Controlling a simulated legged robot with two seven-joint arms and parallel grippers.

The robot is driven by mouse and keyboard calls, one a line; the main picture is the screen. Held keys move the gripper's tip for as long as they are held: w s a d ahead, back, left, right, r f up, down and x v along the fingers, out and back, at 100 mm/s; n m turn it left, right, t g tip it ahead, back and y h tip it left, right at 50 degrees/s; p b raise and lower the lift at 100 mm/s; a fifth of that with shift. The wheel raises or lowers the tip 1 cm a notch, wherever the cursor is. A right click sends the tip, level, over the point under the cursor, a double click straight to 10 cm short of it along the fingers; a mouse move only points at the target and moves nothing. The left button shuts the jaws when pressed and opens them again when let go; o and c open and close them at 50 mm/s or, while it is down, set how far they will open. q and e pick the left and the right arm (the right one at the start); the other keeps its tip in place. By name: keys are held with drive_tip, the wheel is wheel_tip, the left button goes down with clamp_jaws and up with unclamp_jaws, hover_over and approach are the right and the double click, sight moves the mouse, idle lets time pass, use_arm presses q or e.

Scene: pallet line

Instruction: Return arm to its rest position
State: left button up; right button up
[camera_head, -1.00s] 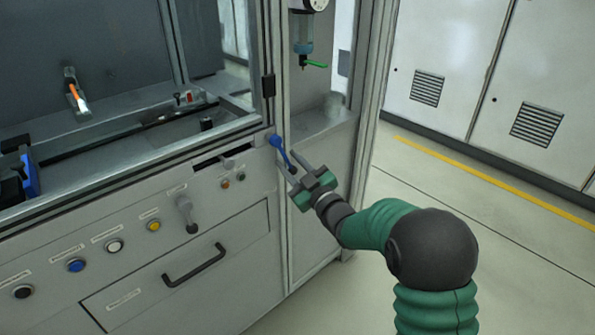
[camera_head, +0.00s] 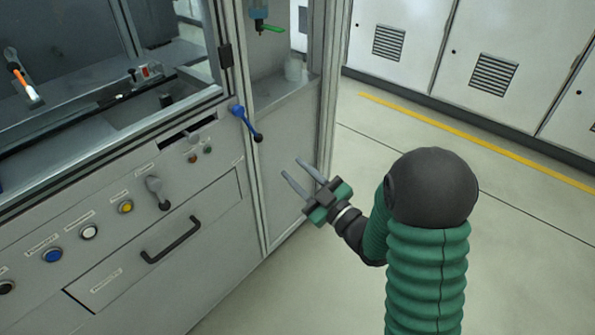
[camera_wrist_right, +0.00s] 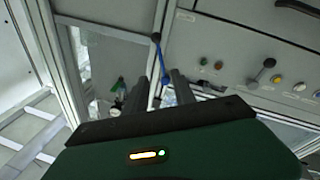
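My right gripper (camera_head: 300,180) is open and empty in the head view, apart from the machine front. Its green arm comes in from the lower right. In the right wrist view the two dark fingers (camera_wrist_right: 158,92) show apart with nothing held between them. The blue lever (camera_head: 246,122) with a black knob sits on the machine's frame, up and left of the gripper; it also shows in the right wrist view (camera_wrist_right: 156,52). My left gripper does not show.
The grey machine (camera_head: 130,270) fills the left, with a row of buttons, a drawer handle (camera_head: 171,240) and a grey lever (camera_head: 157,192). A frame post (camera_head: 335,90) stands behind the gripper. The floor (camera_head: 530,270) at right is clear. White cabinets (camera_head: 470,50) stand at the back.

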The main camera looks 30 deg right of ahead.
drive_tip(key=shift+f, duration=0.1)
wheel_tip(320, 180, down, 10)
drive_tip(key=a+m+g+h, duration=0.1)
drive_tip(key=m+g+h, duration=0.3)
drive_tip(key=g, duration=0.3)
drive_tip(key=s+a+f+m+g, duration=0.2)
drive_tip(key=s+a+f+g, duration=0.25)
drive_tip(key=s, duration=0.35)
drive_tip(key=s+a+f+m+g, duration=0.1)
drive_tip(key=s+a+f+g, duration=0.2)
drive_tip(key=s+g, duration=0.35)
drive_tip(key=s+r+t+p, duration=0.1)
drive_tip(key=s+r+p, duration=0.2)
drive_tip(key=r+p, duration=3)
drive_tip(key=shift+a+r+m, duration=0.15)
drive_tip(key=shift+m, duration=0.15)
